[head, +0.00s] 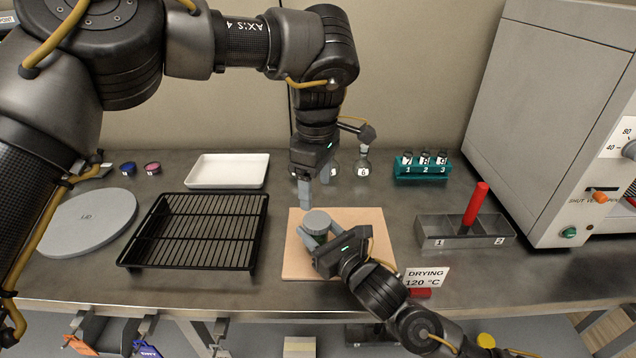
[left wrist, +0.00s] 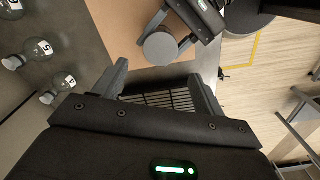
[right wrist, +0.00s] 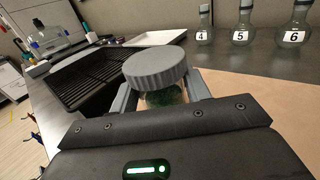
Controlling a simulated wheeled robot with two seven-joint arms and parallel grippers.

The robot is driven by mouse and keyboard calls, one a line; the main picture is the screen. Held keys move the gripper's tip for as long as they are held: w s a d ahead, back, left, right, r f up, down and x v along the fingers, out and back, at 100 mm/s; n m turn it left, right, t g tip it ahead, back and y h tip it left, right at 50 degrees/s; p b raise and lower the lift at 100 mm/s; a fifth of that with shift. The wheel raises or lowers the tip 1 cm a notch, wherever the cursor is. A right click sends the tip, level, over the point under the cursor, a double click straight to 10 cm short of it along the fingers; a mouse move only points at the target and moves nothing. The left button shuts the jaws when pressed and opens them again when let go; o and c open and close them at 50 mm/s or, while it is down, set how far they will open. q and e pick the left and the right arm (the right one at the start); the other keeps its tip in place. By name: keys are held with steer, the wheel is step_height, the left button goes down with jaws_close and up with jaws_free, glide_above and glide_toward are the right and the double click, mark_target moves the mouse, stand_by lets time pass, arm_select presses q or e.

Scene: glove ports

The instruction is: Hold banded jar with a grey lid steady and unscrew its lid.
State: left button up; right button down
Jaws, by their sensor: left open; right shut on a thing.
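The jar has a grey ribbed lid (head: 317,220) and stands at the left part of a tan board. In the right wrist view the lid (right wrist: 155,66) sits on top and the glass body (right wrist: 166,97) with green contents shows below it. My right gripper (head: 313,237) is shut on the jar's body, below the lid. My left gripper (head: 306,196) is open and empty, pointing down above and behind the jar, apart from the lid. In the left wrist view the lid (left wrist: 160,48) lies beyond its open fingers (left wrist: 160,80). Any band on the jar is hidden.
A black wire rack (head: 200,230) stands left of the tan board (head: 365,222). A white tray (head: 228,170) is behind it. A divided metal box with a red handle (head: 476,205) is at right. Numbered flasks (head: 364,165) and a teal vial rack (head: 422,168) stand behind.

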mark_target(317, 219)
arm_select(q)
steer(key=m, duration=0.4)
steer(key=shift+d, duration=0.1)
steer(key=shift+f, duration=0.1)
steer(key=shift+f, duration=3.95)
